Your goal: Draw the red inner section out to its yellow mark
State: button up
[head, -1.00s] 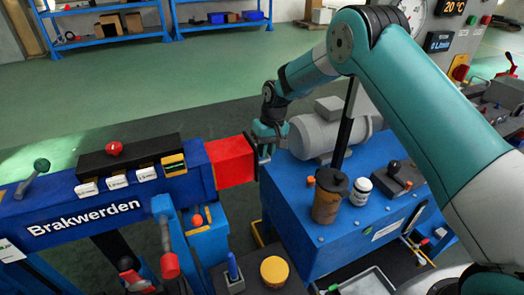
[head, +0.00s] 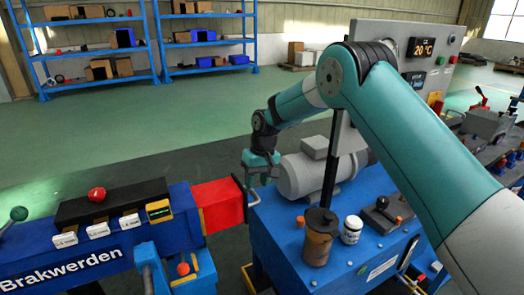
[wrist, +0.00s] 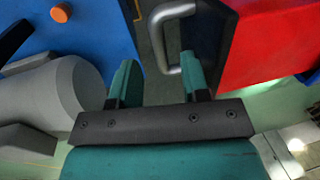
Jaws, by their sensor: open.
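The red inner section (head: 219,204) sticks a short way out of the blue outer beam (head: 100,235) marked "Brakwerden". A thin yellow line (head: 202,222) shows near the beam's mouth; I cannot tell whether it is the mark. A grey bar handle (head: 247,190) stands on the red section's dark end plate. My gripper (head: 262,178) is open beside this handle. In the wrist view, the handle (wrist: 158,40) appears between the lines of my two fingers (wrist: 158,75), nearer the right finger, with the red section (wrist: 265,40) to the right. I cannot tell whether a finger touches the handle.
A blue machine bench (head: 290,235) stands just right of the handle, carrying a grey motor (head: 305,175), a brown canister (head: 319,238) and a white jar (head: 351,230). A dark post (head: 329,165) rises there. Open green floor (head: 190,120) lies behind.

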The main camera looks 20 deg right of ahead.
notch_tip(320, 180, up, 14)
jog(key=d, duration=0.2)
jog(key=shift+w+d+f, duration=0.2)
jog(key=shift+d+f, duration=0.05)
jog(key=s+a+r+n+y, duration=0.1)
jog(key=s+a+r, duration=0.25)
jog(key=s, duration=0.45)
jog(key=s+a+r+n, duration=0.15)
jog(key=s+r, duration=0.25)
jog(key=s, duration=0.4)
jog(key=s+f+n+y, duration=0.1)
jog(key=s+f+n, duration=0.1)
jog(key=s, duration=2)
jog(key=shift+s+a+f+n, duration=0.3)
jog(key=shift+s+a+n, duration=0.05)
jog(key=shift+a, duration=0.05)
